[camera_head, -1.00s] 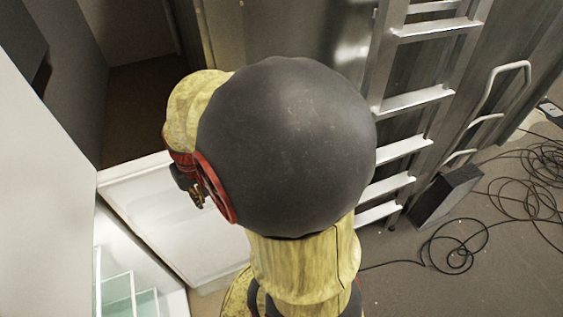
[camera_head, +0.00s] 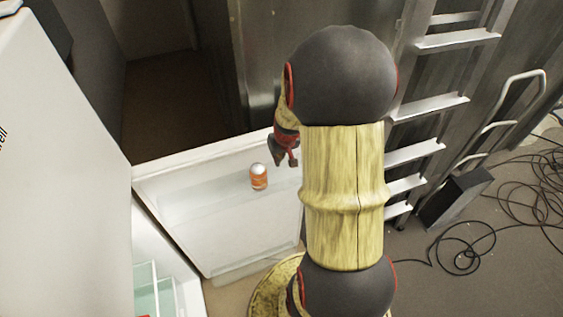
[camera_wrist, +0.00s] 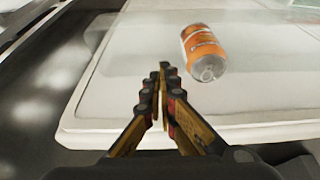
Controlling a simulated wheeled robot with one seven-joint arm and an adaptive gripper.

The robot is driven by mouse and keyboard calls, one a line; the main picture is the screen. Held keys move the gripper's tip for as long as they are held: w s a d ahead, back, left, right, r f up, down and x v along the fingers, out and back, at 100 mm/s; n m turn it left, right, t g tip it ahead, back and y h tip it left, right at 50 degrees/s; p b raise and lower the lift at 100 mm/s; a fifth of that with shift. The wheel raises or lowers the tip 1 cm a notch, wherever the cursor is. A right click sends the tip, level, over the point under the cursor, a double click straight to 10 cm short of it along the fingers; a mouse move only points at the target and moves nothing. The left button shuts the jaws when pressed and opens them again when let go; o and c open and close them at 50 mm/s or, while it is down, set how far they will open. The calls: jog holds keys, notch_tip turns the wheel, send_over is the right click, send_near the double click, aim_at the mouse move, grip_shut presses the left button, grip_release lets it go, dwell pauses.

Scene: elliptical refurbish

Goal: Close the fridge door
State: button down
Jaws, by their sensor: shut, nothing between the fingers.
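The white fridge (camera_head: 65,170) stands at the left with its door (camera_head: 220,225) swung open toward the right, inner side showing. An orange can (camera_head: 258,177) sits on the door's inner shelf. My gripper (camera_head: 284,160) is at the door's far right part, just right of the can. In the wrist view the door (camera_wrist: 110,105) lies under my fingers (camera_wrist: 163,72), which are shut and empty. The can (camera_wrist: 202,52) is beyond them to the right. I cannot tell whether the fingers touch the door.
A metal ladder (camera_head: 440,100) leans behind my arm on the right. A dark box (camera_head: 455,198) and black cables (camera_head: 525,190) are on the floor at the right. Glass shelves (camera_head: 158,295) show inside the fridge. Dark floor (camera_head: 180,105) lies behind the door.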

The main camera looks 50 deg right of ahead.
jog(key=x, duration=0.7)
jog(key=shift+w+f, duration=0.15)
jog(key=shift+f, duration=0.45)
jog(key=shift+s+a, duration=0.45)
jog(key=shift+s, duration=0.35)
jog(key=shift+s+a, duration=0.45)
jog(key=shift+s, duration=0.35)
